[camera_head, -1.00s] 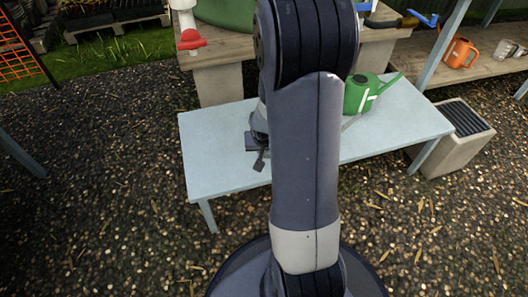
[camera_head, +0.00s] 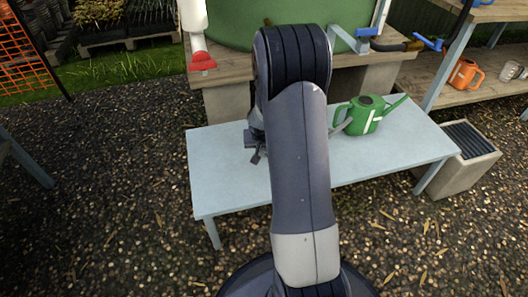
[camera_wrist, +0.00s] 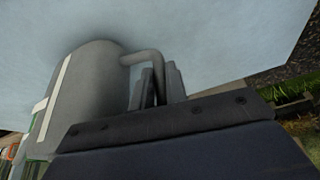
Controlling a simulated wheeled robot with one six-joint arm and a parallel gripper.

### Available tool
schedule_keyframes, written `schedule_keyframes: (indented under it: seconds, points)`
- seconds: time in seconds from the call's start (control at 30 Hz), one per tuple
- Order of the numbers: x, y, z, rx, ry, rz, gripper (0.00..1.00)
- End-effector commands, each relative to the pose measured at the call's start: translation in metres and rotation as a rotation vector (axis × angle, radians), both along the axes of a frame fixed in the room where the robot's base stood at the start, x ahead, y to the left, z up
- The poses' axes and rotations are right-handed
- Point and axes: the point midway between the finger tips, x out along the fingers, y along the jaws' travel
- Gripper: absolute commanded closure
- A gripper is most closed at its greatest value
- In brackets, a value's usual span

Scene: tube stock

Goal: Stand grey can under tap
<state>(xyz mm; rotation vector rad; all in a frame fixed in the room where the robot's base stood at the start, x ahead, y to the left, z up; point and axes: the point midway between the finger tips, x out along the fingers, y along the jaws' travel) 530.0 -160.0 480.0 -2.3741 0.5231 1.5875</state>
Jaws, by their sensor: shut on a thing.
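The grey can (camera_wrist: 88,90) with a white stripe fills the left of the wrist view, its base towards the pale blue table (camera_wrist: 210,40). I cannot tell whether it touches the table. My gripper (camera_wrist: 158,88) is shut on its handle (camera_wrist: 145,60). In the head view my arm hides most of the can; a grey piece, probably its spout (camera_head: 340,124), shows right of the arm. The tap (camera_head: 368,33) with a blue lever is at the green tank (camera_head: 235,25), behind the table and above it.
A green watering can (camera_head: 365,115) stands on the right half of the table (camera_head: 225,180). A second blue-handled valve (camera_head: 430,43) is further right. A white pipe with a red end (camera_head: 203,62) hangs at left. A grated block (camera_head: 465,155) stands right of the table. The table's left end is clear.

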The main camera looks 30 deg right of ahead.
Motion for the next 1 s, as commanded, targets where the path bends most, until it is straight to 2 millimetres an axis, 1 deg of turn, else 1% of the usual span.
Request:
schedule_keyframes:
  seconds: [0.1, 0.4, 0.47, 0.6, 1.0]
  points:
    - [0.013, -0.003, 0.000, 0.000, -0.002, 0.001, 1.00]
    - [0.040, -0.009, -0.002, -0.001, -0.001, 0.002, 1.00]
    - [0.039, -0.009, -0.011, 0.000, 0.000, 0.001, 1.00]
    - [0.038, -0.009, -0.017, -0.001, -0.001, 0.001, 1.00]
    - [0.038, -0.009, -0.018, -0.001, -0.002, 0.001, 1.00]
